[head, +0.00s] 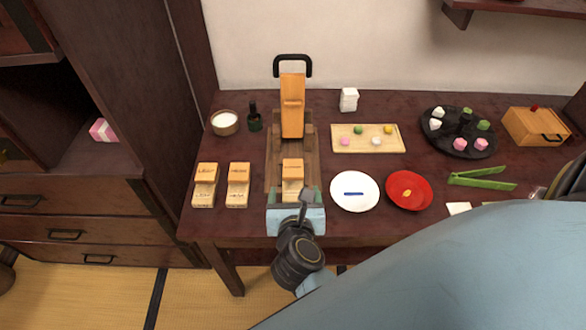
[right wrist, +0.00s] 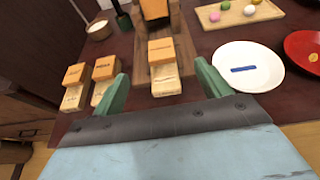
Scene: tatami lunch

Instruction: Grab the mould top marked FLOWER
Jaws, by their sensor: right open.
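A mould with an orange wooden top (head: 292,168) on a paler lower block stands in the wooden press, and this top also shows in the right wrist view (right wrist: 162,50). Its lettering is too small to read, so I cannot tell if it says FLOWER. Two similar moulds stand to the left, with tops (head: 207,170) and (head: 239,171); the leftmost seems to read LEAF, the other is unclear. My right gripper (right wrist: 162,86) is open and empty, its green fingers apart on either side of the near end of the press mould's lower block. My left gripper is out of view.
The press (head: 292,105) with a black handle rises behind the mould. A white plate (head: 342,203) and red plate (head: 425,202) lie to the right. A bowl (head: 225,130) and dark bottle (head: 254,124) stand at back left. Green tongs (head: 484,183) lie far right.

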